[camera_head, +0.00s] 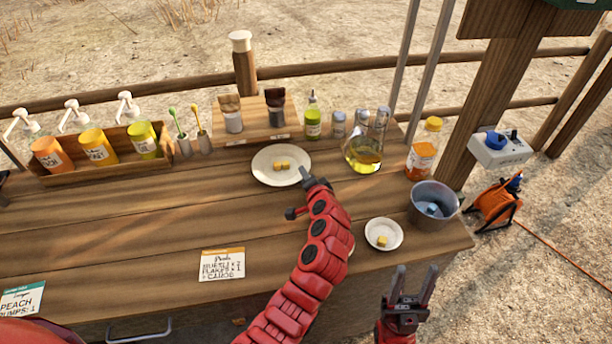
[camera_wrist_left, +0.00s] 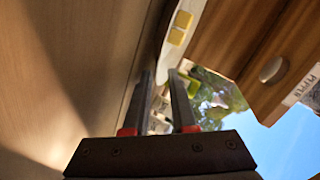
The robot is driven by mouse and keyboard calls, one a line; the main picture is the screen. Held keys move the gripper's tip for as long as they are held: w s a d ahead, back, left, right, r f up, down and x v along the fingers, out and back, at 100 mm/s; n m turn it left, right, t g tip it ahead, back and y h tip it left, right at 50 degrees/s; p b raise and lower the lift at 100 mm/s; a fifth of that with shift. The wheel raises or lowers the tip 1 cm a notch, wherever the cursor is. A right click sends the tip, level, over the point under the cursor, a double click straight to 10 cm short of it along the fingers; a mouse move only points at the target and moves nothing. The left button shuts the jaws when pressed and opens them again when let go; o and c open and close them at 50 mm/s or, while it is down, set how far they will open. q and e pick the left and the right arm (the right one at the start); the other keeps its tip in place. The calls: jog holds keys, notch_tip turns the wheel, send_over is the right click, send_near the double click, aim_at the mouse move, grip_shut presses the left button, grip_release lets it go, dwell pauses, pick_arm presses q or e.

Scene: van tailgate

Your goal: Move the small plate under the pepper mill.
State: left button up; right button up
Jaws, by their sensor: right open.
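The small white plate (camera_head: 374,229) holds one yellow cube (camera_head: 382,241) and lies on the table at the right. A tall brown cylinder with a pale top, which looks like the pepper mill (camera_head: 244,68), stands at the back by the wooden riser. A larger white plate (camera_head: 262,165) with two yellow cubes (camera_head: 282,165) lies mid-table. My left gripper (camera_head: 302,196) is open at its right front rim. In the left wrist view this plate (camera_wrist_left: 197,8) shows just past the fingers (camera_wrist_left: 164,95); contact is unclear. My right gripper (camera_head: 411,288) is open and empty at the table's front edge.
The wooden riser (camera_head: 262,125) bears two jars. Bottles and an oil jug (camera_head: 363,156) stand to its right. A metal bucket (camera_head: 433,204) stands right of the small plate. A pale thing is mostly hidden behind my left arm. The table's left middle is clear.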

pick_arm(q)
jog(key=shift+s+d+f, duration=0.1)
jog(key=shift+s+f, duration=0.05)
jog(key=shift+f, duration=0.15)
jog(key=shift+s+d, duration=0.2)
jog(key=shift+s, duration=0.35)
jog(key=b+v, duration=0.1)
jog(key=v, duration=1)
jog(key=r+b+v, duration=0.1)
jog(key=v, duration=0.4)
jog(key=shift+b, duration=0.3)
